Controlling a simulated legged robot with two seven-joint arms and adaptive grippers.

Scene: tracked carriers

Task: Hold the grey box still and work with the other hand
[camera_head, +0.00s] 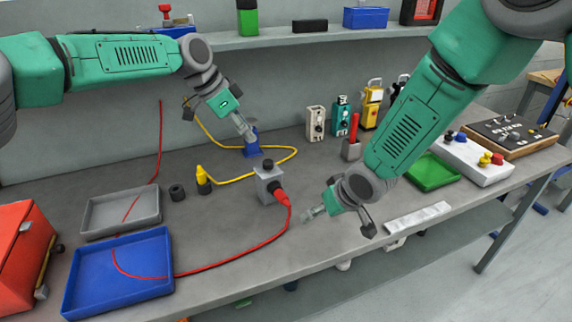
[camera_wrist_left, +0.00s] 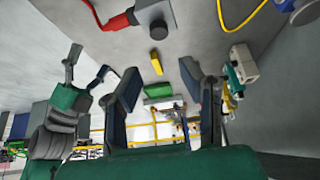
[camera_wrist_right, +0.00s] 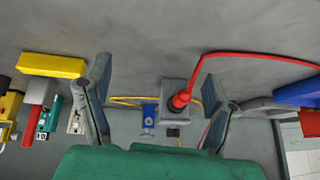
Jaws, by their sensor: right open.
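The grey box (camera_head: 268,186) stands on the bench with a dark round knob on top. A red plug (camera_head: 281,197) with a red cable is at its lower right side. In the left wrist view the box (camera_wrist_left: 160,14) is at the top edge; in the right wrist view it (camera_wrist_right: 173,88) appears between the fingers, well beyond them. My left gripper (camera_head: 247,133) is near a blue stand (camera_head: 252,151), behind the box; its fingers (camera_wrist_left: 158,88) are apart and empty. My right gripper (camera_head: 308,215) is open and empty, right of the box and apart from it.
A yellow cable (camera_head: 232,181) runs behind the box to a yellow plug (camera_head: 202,175). A grey tray (camera_head: 88,231) and blue tray (camera_head: 72,296) lie left, the red cable crossing them. A red-handled tool (camera_head: 353,128) and a green tray (camera_head: 432,174) are right.

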